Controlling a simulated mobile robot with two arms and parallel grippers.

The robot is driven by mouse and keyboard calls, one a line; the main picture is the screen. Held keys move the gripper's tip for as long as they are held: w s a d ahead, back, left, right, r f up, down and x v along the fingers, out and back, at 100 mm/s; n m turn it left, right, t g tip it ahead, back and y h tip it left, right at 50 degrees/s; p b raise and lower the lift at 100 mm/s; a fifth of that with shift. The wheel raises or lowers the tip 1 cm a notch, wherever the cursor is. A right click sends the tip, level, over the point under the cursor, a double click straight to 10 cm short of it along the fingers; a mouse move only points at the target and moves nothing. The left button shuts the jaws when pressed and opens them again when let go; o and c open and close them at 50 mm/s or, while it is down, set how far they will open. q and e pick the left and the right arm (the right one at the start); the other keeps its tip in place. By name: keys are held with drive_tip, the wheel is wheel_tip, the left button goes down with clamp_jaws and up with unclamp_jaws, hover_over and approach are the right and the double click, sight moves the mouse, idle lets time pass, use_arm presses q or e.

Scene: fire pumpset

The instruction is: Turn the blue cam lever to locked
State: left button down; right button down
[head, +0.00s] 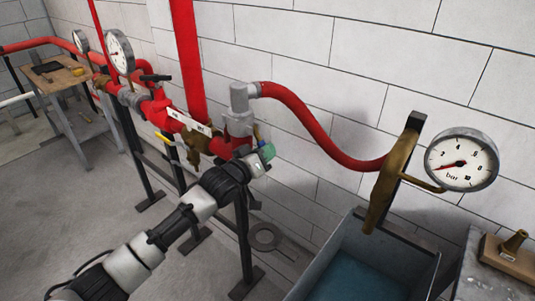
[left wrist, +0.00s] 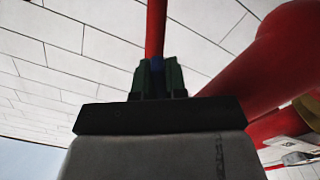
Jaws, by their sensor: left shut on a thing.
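My left gripper (head: 266,153) reaches in from the lower left of the head view to the grey coupling (head: 239,108) at the end of the red hose. In the left wrist view its two green fingers (left wrist: 158,78) are shut on the blue cam lever (left wrist: 157,66), which shows as a narrow blue strip between them. In the head view only a small dark blue bit of the lever shows by the fingertips; the rest is hidden behind the gripper. I cannot tell the lever's angle. My right gripper is not in view.
A red hose (head: 318,135) runs right to a brass nozzle (head: 390,175) above a grey water tank (head: 345,255). A gauge (head: 461,160) stands beside the nozzle. Red pipework with a yellow-handled valve (head: 164,138) lies left of the gripper. A table (head: 62,78) stands far left.

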use_arm(q)
drive_tip(key=shift+w+a+f+m+b, duration=0.25)
drive_tip(key=shift+a+m+b, duration=0.1)
drive_tip(key=shift+m, duration=0.4)
drive_tip(key=shift+w+a+f+m+b, duration=0.2)
drive_tip(key=shift+a+f+m, duration=0.1)
drive_tip(key=shift+m, duration=0.45)
drive_tip(key=c, duration=1.2)
unclamp_jaws()
drive_tip(key=shift+o, duration=0.2)
drive_tip(key=shift+r, duration=0.1)
drive_tip(key=shift+r, duration=0.1)
